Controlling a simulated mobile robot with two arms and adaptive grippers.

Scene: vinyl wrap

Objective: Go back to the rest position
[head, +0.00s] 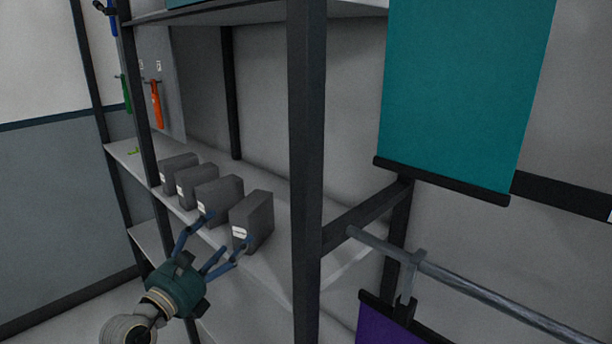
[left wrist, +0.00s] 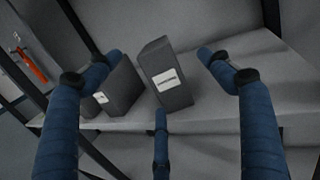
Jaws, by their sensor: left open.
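My left gripper (head: 218,242) is in the lower left of the head view, with its blue fingers spread toward the shelf (head: 283,222). It is open. In the left wrist view, its fingers (left wrist: 160,85) stand on either side of a grey box (left wrist: 168,85) with a white label, with a third finger below. That box is the nearest one in the head view (head: 254,216). It stands upright on the shelf, and I cannot tell whether any finger touches it. My right gripper is not in view.
Several more grey boxes (head: 218,197) stand in a row on the shelf. A dark rack post (head: 306,170) rises right of them. A teal sheet (head: 462,90) hangs at the right, above a grey rail (head: 470,285) and a purple sheet (head: 382,325). An orange tool (head: 156,104) hangs at the back left.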

